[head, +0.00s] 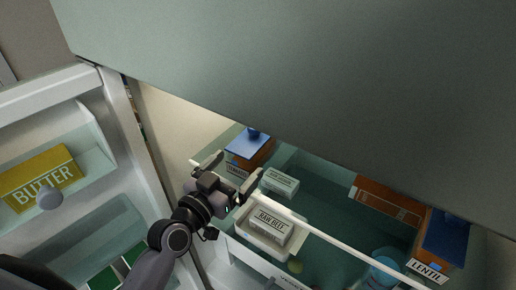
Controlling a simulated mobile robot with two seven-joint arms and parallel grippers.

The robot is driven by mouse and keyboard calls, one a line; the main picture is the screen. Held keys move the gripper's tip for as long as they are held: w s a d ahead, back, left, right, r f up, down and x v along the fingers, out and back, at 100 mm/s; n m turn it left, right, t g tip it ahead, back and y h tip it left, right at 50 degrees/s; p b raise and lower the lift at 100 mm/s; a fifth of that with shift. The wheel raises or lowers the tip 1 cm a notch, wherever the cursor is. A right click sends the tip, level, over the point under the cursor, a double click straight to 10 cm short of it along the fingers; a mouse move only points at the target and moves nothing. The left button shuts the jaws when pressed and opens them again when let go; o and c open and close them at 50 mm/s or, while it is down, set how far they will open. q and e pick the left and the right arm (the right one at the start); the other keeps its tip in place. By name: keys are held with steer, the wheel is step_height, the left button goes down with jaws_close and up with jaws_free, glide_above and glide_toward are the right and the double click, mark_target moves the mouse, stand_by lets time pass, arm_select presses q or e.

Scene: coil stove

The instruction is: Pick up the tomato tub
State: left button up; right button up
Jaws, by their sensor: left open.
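The tomato tub (252,146) is an orange box with a blue lid and a white label that is partly covered. It stands on the upper glass shelf inside the fridge, near the shelf's left end. My left gripper (238,163) is open and empty, just in front of the tub. Its two fingers point toward the tub, one to each side of the label in the picture. I cannot tell whether they touch it. My right gripper is not in view.
A pale labelled box (279,182) stands right of the tub. A raw beef tray (268,226) lies nearer. A lentil tub (441,247) and a brown box (387,203) are at right. The open fridge door (128,130) holds butter (40,179). A large panel (330,80) hangs above.

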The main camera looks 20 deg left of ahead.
mark_target(249, 149)
arm_select(q)
steer(key=shift+a+x, duration=0.15)
steer(key=shift+x, duration=1.6)
steer(key=shift+a+x, duration=0.15)
steer(key=shift+x, duration=1.6)
steer(key=shift+f, duration=0.1)
steer(key=c, duration=1)
steer(key=shift+w, duration=0.1)
steer(key=shift+c, duration=0.6)
steer(key=shift+r, duration=0.2)
